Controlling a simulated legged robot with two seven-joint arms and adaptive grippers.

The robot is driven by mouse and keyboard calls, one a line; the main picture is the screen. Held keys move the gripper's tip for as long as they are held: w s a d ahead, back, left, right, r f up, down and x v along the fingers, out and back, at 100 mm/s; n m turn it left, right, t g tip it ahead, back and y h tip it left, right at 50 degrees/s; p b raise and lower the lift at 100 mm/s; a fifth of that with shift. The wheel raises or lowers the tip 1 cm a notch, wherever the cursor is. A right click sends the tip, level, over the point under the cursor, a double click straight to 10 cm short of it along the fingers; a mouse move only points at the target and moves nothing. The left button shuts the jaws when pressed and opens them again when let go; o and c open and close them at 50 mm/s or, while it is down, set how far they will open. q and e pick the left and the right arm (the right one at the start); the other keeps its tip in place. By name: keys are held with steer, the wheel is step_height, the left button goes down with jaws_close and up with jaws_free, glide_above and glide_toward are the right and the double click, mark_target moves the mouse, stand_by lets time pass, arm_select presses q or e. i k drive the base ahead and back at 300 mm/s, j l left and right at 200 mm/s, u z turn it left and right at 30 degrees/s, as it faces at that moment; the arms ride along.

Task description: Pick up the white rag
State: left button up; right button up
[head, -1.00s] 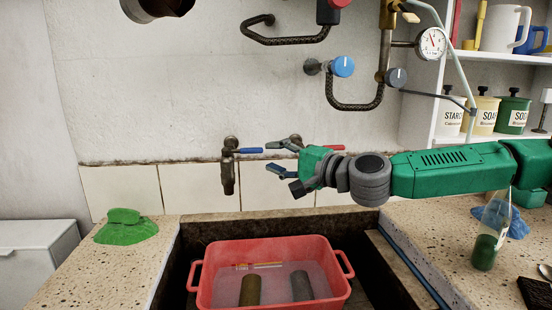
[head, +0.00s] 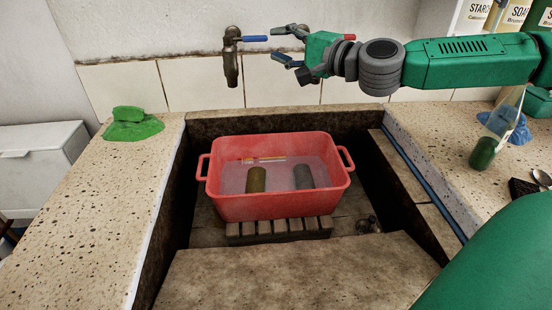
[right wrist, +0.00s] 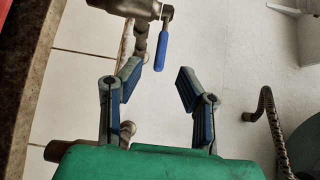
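No white rag shows in either view. A green rag (head: 132,126) lies crumpled on the left counter, and a blue rag (head: 508,128) lies on the right counter. My right gripper (head: 278,45) is open and empty in front of the wall, close to the tap with the blue handle. In the right wrist view the two fingers of my right gripper (right wrist: 158,88) stand apart with nothing between them. My left gripper is not in view.
A red basin (head: 275,205) of water with two dark cylinders and a thin orange item sits on a wooden slat rack (head: 280,229) in the stone trough. A brass tap (head: 231,65) hangs above. A green-filled bottle (head: 490,140) stands right. The left counter (head: 100,210) is mostly bare.

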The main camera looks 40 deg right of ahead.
mark_target(302, 176)
steer(key=k+j, duration=0.8)
steer(key=j, duration=0.1)
